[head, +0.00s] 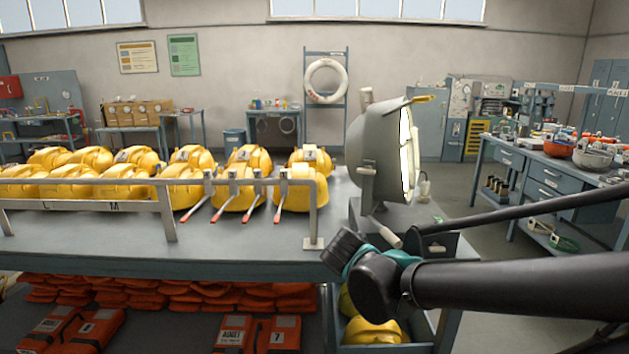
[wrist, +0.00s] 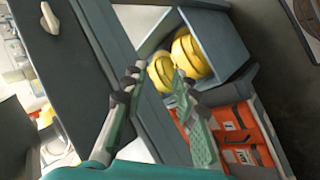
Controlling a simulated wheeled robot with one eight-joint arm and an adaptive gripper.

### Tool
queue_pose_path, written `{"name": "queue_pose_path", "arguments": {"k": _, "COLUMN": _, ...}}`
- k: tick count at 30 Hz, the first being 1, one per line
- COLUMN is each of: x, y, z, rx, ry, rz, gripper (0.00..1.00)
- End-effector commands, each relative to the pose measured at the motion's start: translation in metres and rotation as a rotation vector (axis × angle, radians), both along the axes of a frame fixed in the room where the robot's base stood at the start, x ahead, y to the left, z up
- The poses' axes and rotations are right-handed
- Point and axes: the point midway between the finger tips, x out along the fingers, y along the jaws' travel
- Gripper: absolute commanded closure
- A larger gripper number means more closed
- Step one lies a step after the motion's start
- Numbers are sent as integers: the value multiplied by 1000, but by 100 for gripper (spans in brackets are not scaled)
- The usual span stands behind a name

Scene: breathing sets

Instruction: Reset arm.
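My gripper (head: 346,250) is in front of the bench's right end in the head view, with my black arm reaching in from the right. In the wrist view my gripper (wrist: 157,76) has its two green fingers spread apart, with nothing between them. Beyond the fingertips, yellow rounded items (wrist: 188,55) lie in a grey bin (wrist: 227,38). The fingers appear apart from them. In the head view the fingers themselves are hard to make out.
A workbench (head: 120,245) carries a metal rack (head: 168,215) of yellow sets (head: 195,165) and a large lamp (head: 375,150). Orange packs (head: 250,335) lie below, beside a bin with yellow items (head: 372,332). A second bench (head: 550,190) stands right, across open floor (head: 480,250).

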Motion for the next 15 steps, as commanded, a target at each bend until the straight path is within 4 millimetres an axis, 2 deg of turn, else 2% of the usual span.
{"name": "queue_pose_path", "arguments": {"k": 1, "x": -5, "y": -8, "z": -15, "rx": 56, "ry": 19, "rz": -44, "gripper": 72}}
{"name": "queue_pose_path", "arguments": {"k": 6, "x": -22, "y": -20, "z": -60, "rx": 270, "ry": 64, "rz": -175, "gripper": 72}}
{"name": "queue_pose_path", "arguments": {"k": 12, "x": -37, "y": -22, "z": -97, "rx": 526, "ry": 61, "rz": -331, "gripper": 72}}
{"name": "queue_pose_path", "arguments": {"k": 15, "x": -40, "y": -21, "z": -106, "rx": 633, "ry": 44, "rz": -394, "gripper": 72}}
